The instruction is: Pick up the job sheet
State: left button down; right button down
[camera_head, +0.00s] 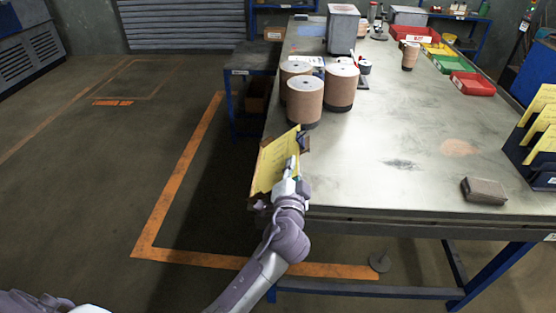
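A yellow sheet (270,164), which looks like the job sheet, is at the near left edge of the workbench, with darker brown edging at its corners. My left gripper (290,168) is at the right side of this sheet and overlaps it in the picture. Its fingers are small and partly merged with the sheet's edge, so I cannot tell whether they are open or closed on it. I also cannot tell whether the sheet rests on the bench or is clear of it. My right gripper is not in view.
Several brown disc stacks (305,101) stand behind the sheet on the workbench (390,130). A dark rack with yellow sheets (540,140) is at the right. A brown block (484,190) lies near the front edge. Red, green and yellow bins line the back right. The bench middle is clear.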

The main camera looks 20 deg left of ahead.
aim_at(275, 176)
pick_arm(q)
jog(key=shift+r, duration=0.1)
jog(key=shift+r, duration=0.55)
jog(key=a, duration=0.2)
jog(key=s+a+b, duration=0.1)
jog(key=a, duration=0.1)
jog(key=shift+s+f, duration=0.1)
jog(key=shift+s, duration=0.05)
notch_tip(275, 176, up, 14)
jog(key=p, duration=0.2)
jog(key=shift+d+f, duration=0.1)
